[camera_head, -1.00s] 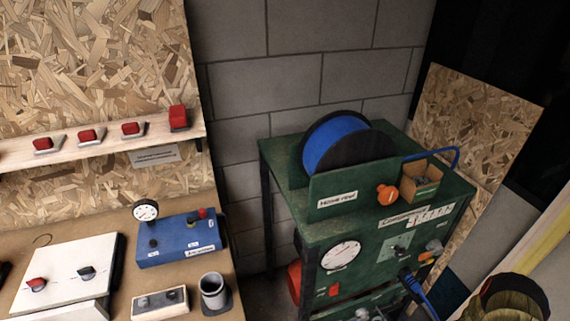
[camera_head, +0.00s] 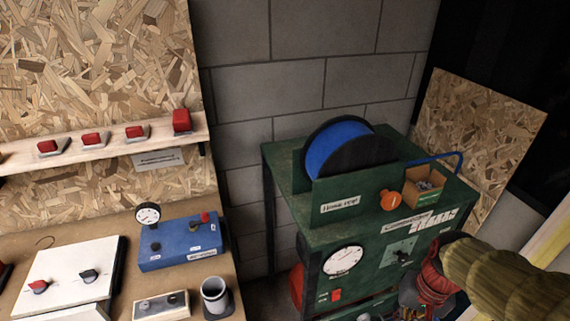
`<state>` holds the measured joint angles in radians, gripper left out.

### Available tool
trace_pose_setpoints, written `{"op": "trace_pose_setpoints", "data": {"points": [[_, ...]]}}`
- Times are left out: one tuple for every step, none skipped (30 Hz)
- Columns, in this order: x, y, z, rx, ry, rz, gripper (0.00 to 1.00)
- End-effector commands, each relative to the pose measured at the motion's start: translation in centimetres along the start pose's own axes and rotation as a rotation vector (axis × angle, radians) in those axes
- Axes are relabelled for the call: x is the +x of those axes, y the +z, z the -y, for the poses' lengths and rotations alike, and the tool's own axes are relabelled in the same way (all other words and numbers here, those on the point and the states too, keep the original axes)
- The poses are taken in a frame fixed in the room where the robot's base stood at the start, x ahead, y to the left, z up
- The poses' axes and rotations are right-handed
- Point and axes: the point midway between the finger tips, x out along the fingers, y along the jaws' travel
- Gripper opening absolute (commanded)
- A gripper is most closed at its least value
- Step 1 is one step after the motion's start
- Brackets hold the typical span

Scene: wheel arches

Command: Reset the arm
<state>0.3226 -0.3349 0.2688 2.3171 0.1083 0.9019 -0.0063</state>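My arm (camera_head: 500,268) reaches in from the right edge, in an olive-brown ribbed sleeve. It ends in a dark joint with red bands (camera_head: 432,282), in front of the lower right of the green compressor cabinet (camera_head: 330,232). Below the bands is a grey and dark part at the bottom of the picture. I cannot make out my fingertips or tell whether they are open, shut or holding anything. The arm hides the cabinet's right front.
A blue hose reel (camera_head: 345,150), an orange knob (camera_head: 390,200) and an open box (camera_head: 425,187) are on the cabinet. Left, a workbench (camera_head: 60,250) holds a blue gauge box (camera_head: 180,243), a white switch panel (camera_head: 65,278) and a cup (camera_head: 215,295). Several red switches sit on the shelf (camera_head: 110,147) above.

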Motion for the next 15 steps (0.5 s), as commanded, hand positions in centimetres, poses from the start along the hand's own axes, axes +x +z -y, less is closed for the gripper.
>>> {"op": "trace_pose_setpoints", "data": {"points": [[-1.8, 0.7, 0.6, -0.049, 0.019, -0.060, 0.00], [-2.8, 1.0, 0.8, -0.078, 0.029, -0.094, 0.00], [-4.0, 1.5, 1.2, -0.120, 0.041, -0.137, 0.00], [-5.0, 1.9, 1.5, -0.151, 0.048, -0.171, 0.00], [-5.9, 2.2, 1.8, -0.178, 0.052, -0.205, 0.00], [-7.0, 2.7, 2.3, -0.212, 0.055, -0.249, 0.00], [-7.9, 3.0, 2.7, -0.237, 0.054, -0.282, 0.00], [-8.8, 3.4, 3.2, -0.257, 0.050, -0.314, 0.00], [-9.9, 3.7, 3.9, -0.282, 0.040, -0.353, 0.00], [-10.7, 4.0, 4.3, -0.299, 0.032, -0.382, 0.00], [-11.4, 4.2, 4.8, -0.315, 0.025, -0.408, 0.00], [-12.5, 4.4, 5.4, -0.335, 0.015, -0.440, 0.00], [-13.1, 4.5, 5.8, -0.348, 0.008, -0.460, 0.00], [-13.5, 4.7, 6.1, -0.360, 0.003, -0.473, 0.00], [-13.8, 5.0, 6.4, -0.375, -0.003, -0.483, 0.00]]}}
